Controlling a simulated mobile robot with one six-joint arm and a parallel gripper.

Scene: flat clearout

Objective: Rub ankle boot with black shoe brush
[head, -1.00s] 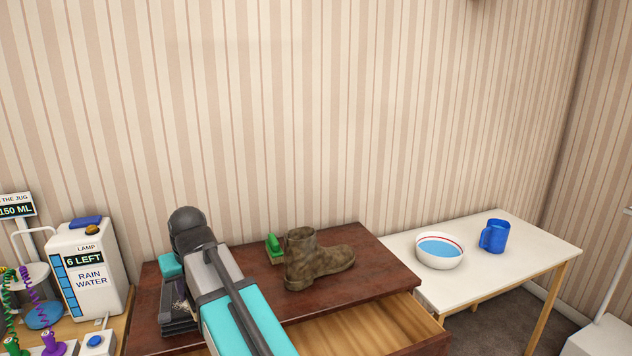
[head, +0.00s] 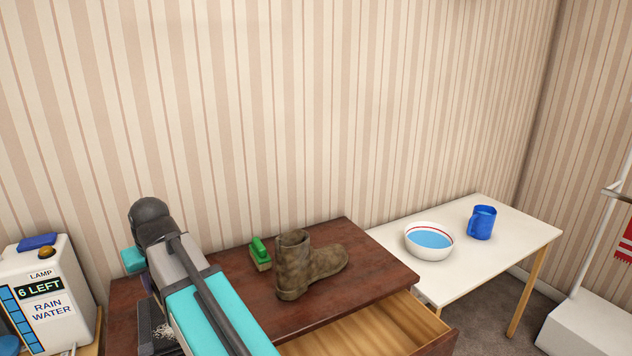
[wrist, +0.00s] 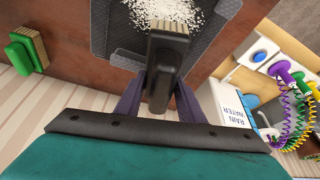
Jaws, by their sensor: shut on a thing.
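The brown, mottled ankle boot (head: 308,266) stands upright on the dark wooden dresser top, toe to the right, in the head view. My gripper (wrist: 160,92) is shut on the black shoe brush (wrist: 165,68), whose pale bristles show at its far end in the wrist view. The brush is over a dark tray with white grains, left of the boot and apart from it. In the head view my arm hides the gripper's jaws and the brush. A green brush (head: 261,254) lies just left of the boot; it also shows in the wrist view (wrist: 26,54).
The dark tray (head: 152,335) lies at the dresser's left, partly behind my arm. The dresser's drawer (head: 375,330) is open. A white table at right holds a bowl of water (head: 430,241) and a blue mug (head: 482,223). A rain water dispenser (head: 45,295) stands at left.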

